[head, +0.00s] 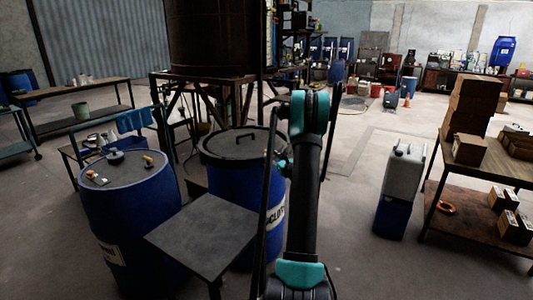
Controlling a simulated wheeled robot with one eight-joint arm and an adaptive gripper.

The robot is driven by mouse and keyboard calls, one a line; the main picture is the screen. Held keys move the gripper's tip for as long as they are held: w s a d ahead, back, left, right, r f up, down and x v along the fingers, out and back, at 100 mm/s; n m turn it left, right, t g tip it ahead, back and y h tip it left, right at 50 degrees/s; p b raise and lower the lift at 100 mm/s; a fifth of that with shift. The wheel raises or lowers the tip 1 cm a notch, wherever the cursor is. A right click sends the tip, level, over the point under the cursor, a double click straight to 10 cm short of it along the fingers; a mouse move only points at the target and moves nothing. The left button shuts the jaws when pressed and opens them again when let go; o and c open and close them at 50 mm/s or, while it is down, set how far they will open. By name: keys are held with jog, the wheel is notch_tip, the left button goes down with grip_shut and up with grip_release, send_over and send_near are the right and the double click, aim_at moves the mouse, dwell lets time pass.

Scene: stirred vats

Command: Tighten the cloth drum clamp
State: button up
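A blue drum (229,188) stands upright just left of my arm. Its black lid (222,145) has a raised handle. A white label (276,217) on its right side is partly covered by my arm, and its visible lettering appears to read as part of "cloth". A dark band runs round the lid's rim. The clamp's closure cannot be made out. My arm rises in front of the drum's right side. A small teal and black part of mine shows beside the drum's right rim. My gripper's fingers cannot be made out, so its state and any contact are unclear.
Another blue drum (132,215) with small items on its lid stands left. A grey-topped table (205,236) is close in front. A white jerrycan (403,172) sits on a blue container (392,216) at right, near a wooden table (488,172). Floor between arm and jerrycan is clear.

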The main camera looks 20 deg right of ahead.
aim_at(266, 151)
jog(key=shift+w+a, duration=0.25)
jog(key=shift+w, duration=1.3)
jog(key=shift+w+a, duration=0.2)
jog(key=shift+w, duration=1.35)
grip_shut()
